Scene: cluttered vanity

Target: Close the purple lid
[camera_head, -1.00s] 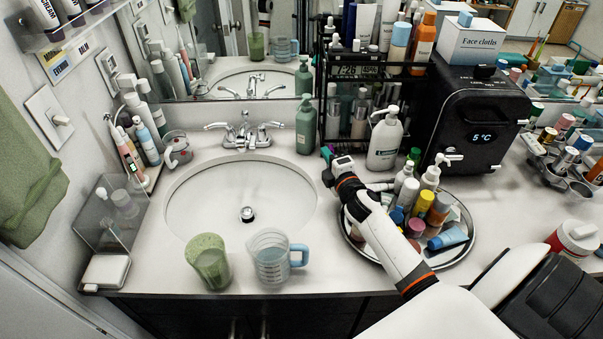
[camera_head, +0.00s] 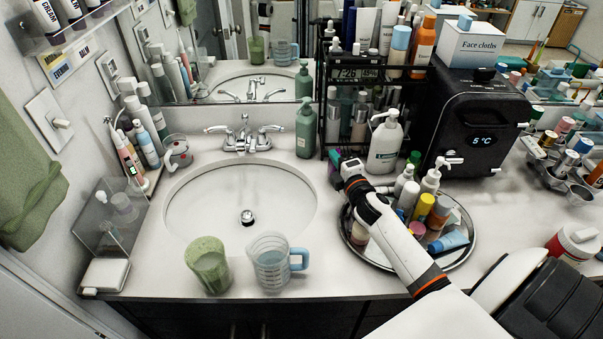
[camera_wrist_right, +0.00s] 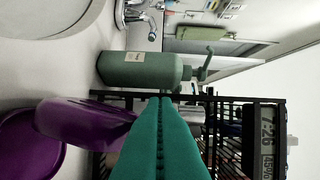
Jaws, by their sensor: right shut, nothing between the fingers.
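The purple lid (camera_wrist_right: 85,118) stands raised at the left of the right wrist view, over a rounded purple body (camera_wrist_right: 30,145) cut off by the frame edge. The fingers partly cover the lid's edge; I cannot tell whether they touch it. My right gripper (camera_wrist_right: 165,105) has teal fingers pressed together, with nothing held. In the head view my right gripper (camera_head: 335,163) is right of the sink, at the tray's back left; the arm largely hides the purple item there. My left gripper is not in view.
A round tray (camera_head: 465,245) of bottles lies under my right arm. A white pump bottle (camera_head: 384,145), black rack (camera_head: 330,110) and green soap bottle (camera_head: 305,130) stand close behind the gripper. The sink (camera_head: 240,200) is empty; a green cup (camera_head: 208,265) and measuring jug (camera_head: 268,262) stand in front.

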